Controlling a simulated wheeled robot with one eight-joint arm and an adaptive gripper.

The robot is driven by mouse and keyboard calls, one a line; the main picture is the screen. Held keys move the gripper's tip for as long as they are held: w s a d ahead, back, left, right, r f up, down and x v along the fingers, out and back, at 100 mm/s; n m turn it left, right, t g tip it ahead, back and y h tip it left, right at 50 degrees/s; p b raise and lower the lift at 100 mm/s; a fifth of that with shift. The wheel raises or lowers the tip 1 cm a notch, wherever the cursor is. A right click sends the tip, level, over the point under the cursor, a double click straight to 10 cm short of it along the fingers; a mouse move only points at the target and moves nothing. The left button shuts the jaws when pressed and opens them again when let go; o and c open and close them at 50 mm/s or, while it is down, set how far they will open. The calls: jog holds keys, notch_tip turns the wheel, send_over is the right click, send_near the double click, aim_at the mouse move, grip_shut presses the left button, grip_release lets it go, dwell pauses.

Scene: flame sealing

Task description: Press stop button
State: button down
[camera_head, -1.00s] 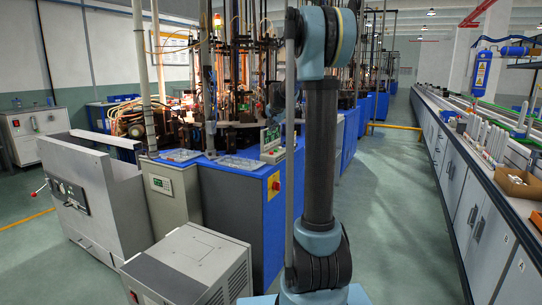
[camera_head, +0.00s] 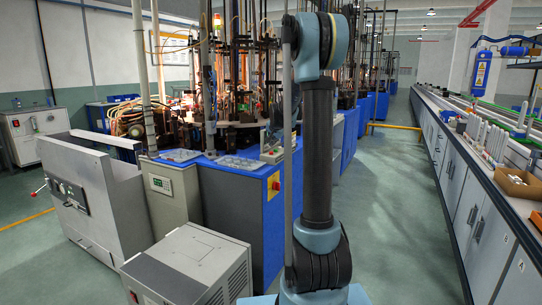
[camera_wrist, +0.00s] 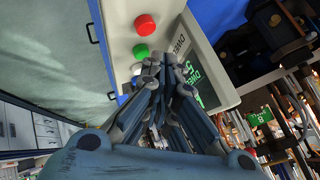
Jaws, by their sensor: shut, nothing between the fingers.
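In the wrist view, a pale control panel (camera_wrist: 163,18) carries a red button (camera_wrist: 145,24), a green button (camera_wrist: 141,51) and a small white button (camera_wrist: 137,69) in a row. A dark display with green characters (camera_wrist: 187,72) lies beside them. My gripper (camera_wrist: 158,72) is shut and empty. Its fingertips appear over the panel, close to the green and white buttons; I cannot tell whether they touch it. They hide part of the panel. In the head view, the pale control box (camera_head: 272,157) stands on the blue cabinet, partly hidden by my gripper and arm.
A red knob on a yellow plate (camera_head: 275,185) is on the side of the blue cabinet (camera_head: 235,205). A grey-white machine (camera_head: 190,262) stands in front. Vertical rods and tubing (camera_head: 238,70) rise behind the box. The green floor (camera_head: 400,200) at right is clear.

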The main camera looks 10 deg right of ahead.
jog(key=shift+f, duration=0.7)
jog(key=shift+s+f, duration=0.1)
jog(key=shift+f, duration=0.75)
dwell(1.9)
jog(key=shift+r, duration=0.95)
jog(key=shift+r, duration=2.5)
